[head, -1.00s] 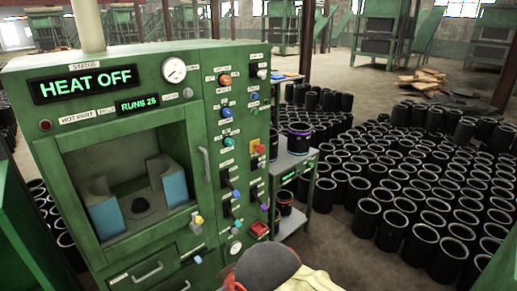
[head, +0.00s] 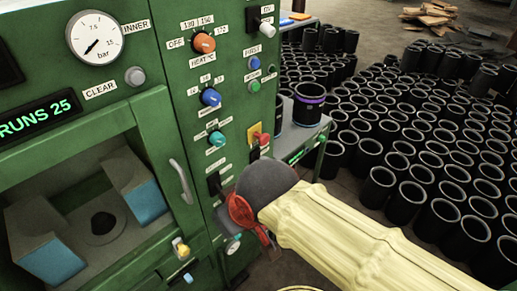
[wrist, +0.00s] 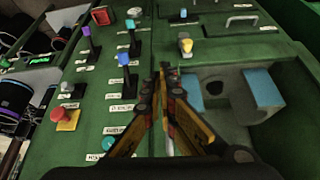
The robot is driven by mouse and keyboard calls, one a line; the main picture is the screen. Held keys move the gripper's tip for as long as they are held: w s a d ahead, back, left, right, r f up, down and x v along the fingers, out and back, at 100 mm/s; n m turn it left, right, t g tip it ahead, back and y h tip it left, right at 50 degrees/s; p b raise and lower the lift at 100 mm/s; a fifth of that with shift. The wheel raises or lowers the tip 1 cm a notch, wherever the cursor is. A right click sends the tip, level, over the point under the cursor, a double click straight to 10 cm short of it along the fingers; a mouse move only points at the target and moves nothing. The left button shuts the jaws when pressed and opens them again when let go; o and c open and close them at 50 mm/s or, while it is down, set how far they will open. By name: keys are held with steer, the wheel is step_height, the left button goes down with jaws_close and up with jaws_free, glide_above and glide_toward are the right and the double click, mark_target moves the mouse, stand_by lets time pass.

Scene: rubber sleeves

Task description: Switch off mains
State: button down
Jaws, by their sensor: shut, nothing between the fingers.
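The green machine's control panel (head: 214,150) carries several knobs, levers and buttons. None of the labels I can read says mains. In the wrist view, a red switch-like block (wrist: 101,15) sits at the panel's far end, beyond a purple-tipped lever (wrist: 85,31) and blue-tipped levers (wrist: 124,60). A red button (wrist: 66,116) on a yellow plate is at lower left there, and also shows in the head view (head: 263,139). My gripper (wrist: 163,72) is shut and empty, in front of the panel between the levers and the machine's opening. In the head view my arm hides the lower panel.
A yellow-tipped control (wrist: 186,45) and the opening with blue-faced blocks (wrist: 262,88) lie right of my gripper in the wrist view. A door handle (head: 181,181) stands out from the machine. A side table (head: 302,140) with sleeves and many floor sleeves (head: 410,165) are at right.

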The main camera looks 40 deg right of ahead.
steer(key=w+d+r+g+h+p, duration=0.1)
steer(key=w+d+r+p, duration=0.2)
steer(key=w+d+p, duration=0.25)
steer(key=w+d+r+h+p, duration=0.1)
steer(key=w+d+r+p, duration=0.25)
steer(key=w+p, duration=0.25)
steer(key=w+d+f+g+p, duration=0.1)
steer(key=w+d+f+p, duration=0.2)
steer(key=w+d+p, duration=0.1)
steer(key=w+d+f+g+p, duration=0.1)
steer(key=w+d+f+p, duration=0.2)
steer(key=d+p, duration=0.3)
steer(key=d, duration=0.3)
steer(key=shift+w+d+f+n+h+p, duration=0.15)
steer(key=shift+w+d+n+h+p, duration=0.15)
steer(key=shift+w+h, duration=0.1)
steer(key=shift+a, duration=0.1)
glide_toward(261, 159)
step_height(261, 159, down, 3)
steer(key=w+a, duration=0.2)
steer(key=shift+s+d+f+b, duration=0.15)
steer(key=shift+d+f+b, duration=0.05)
steer(key=shift+d+f, duration=0.5)
steer(key=shift+s+d+f+b, duration=0.2)
steer(key=shift+d+f, duration=0.45)
steer(key=shift+f, duration=0.15)
